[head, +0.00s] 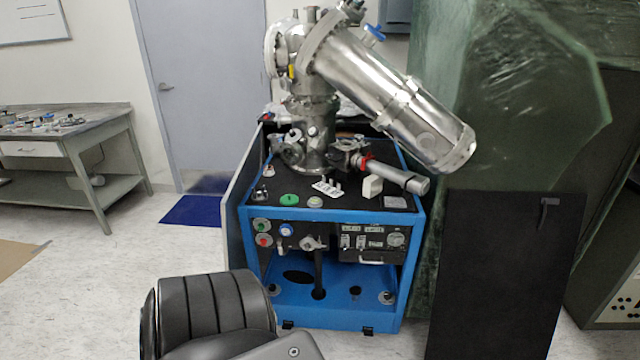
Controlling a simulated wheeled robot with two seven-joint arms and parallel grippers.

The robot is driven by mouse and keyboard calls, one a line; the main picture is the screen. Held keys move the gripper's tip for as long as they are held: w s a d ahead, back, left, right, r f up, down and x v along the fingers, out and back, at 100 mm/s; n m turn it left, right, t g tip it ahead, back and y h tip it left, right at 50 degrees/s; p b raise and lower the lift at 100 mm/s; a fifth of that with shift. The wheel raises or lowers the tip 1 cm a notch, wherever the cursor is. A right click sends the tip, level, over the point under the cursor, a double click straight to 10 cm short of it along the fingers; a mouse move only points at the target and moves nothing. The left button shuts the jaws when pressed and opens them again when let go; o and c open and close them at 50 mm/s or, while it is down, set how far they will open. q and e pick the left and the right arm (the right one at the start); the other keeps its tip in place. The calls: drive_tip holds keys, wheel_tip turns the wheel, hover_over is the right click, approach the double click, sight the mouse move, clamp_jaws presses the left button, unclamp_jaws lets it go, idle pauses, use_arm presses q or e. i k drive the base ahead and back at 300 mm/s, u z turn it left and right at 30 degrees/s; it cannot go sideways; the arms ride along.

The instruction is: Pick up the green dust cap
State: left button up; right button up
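The green dust cap (289,200) is a small round green disc. It lies flat on the black top of the blue-framed cart (333,215), near the front left edge. A dark, ribbed part of my own body fills the bottom left of the head view, in front of the cart and apart from the cap. Neither of my grippers shows in this view.
A large metal vacuum assembly (310,130) stands on the cart behind the cap. A pale round piece (315,202), a white slotted piece (327,188) and a cream block (372,187) are to its right. A dark panel (505,275) stands right of the cart.

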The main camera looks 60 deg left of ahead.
sight(289, 199)
drive_tip(key=u, duration=0.2)
drive_tip(key=i, duration=1)
drive_tip(key=u, duration=0.45)
